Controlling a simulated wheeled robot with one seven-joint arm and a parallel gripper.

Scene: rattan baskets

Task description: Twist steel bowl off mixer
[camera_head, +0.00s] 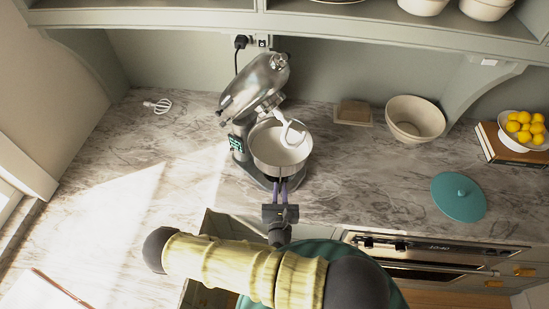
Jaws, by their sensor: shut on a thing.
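The steel bowl (267,160) sits at the base of the stand mixer (252,89) and holds something pale. The mixer's head is tilted up and back, and a white hook-shaped attachment (287,127) hangs from it over the bowl. My gripper (280,184) reaches in from the front and is shut at the bowl's near side, below the rim. The exact contact is small and partly hidden by the bowl. The bowl looks upright and still on the mixer base.
A whisk (160,106) lies on the counter at left. The left counter is mostly clear. An oven (430,252) is below at right.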

